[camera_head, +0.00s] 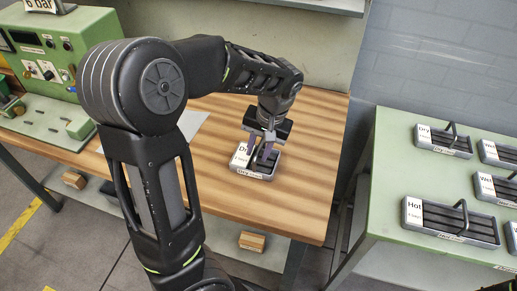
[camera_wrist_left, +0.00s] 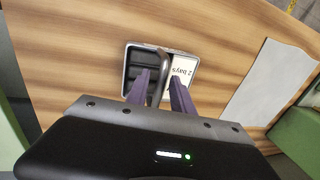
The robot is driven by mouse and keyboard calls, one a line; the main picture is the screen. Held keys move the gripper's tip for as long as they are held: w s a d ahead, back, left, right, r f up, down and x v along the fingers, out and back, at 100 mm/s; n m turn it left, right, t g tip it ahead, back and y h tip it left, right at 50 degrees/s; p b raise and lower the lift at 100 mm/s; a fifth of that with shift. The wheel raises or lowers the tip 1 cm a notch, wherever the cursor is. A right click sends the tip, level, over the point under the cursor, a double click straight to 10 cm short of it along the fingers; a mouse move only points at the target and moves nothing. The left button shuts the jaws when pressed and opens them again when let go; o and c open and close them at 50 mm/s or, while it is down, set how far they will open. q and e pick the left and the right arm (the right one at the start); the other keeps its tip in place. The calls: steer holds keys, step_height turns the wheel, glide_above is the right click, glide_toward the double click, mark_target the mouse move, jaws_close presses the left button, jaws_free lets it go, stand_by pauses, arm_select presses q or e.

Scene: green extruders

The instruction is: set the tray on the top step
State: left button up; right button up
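A small dark grey tray (camera_head: 262,172) with a white "Dry" label and a hoop handle sits on the wooden bench top. In the left wrist view the tray (camera_wrist_left: 131,72) shows dark bays and a white card reading "2 bays". My left gripper (camera_head: 264,150) is over the tray, pointing down. In the left wrist view its two purple fingers (camera_wrist_left: 159,92) stand apart, one on each side of the handle (camera_wrist_left: 160,65), with gaps visible. The tray rests on the bench. A green stand (camera_head: 385,200) at the right holds several similar trays. My right gripper is not seen.
The wooden bench (camera_head: 310,130) is clear to the right of the tray. A pale sheet (camera_wrist_left: 268,82) lies near the tray. A green machine (camera_head: 50,60) stands at the left. A gap separates bench and stand. The stand holds a "Hot" tray (camera_head: 470,226) and a "Dry" tray (camera_head: 445,142).

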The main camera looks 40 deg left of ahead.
mark_target(267, 162)
arm_select(q)
steer(key=v, duration=1.2)
steer(key=shift+r, duration=0.15)
steer(key=shift+o, duration=0.6)
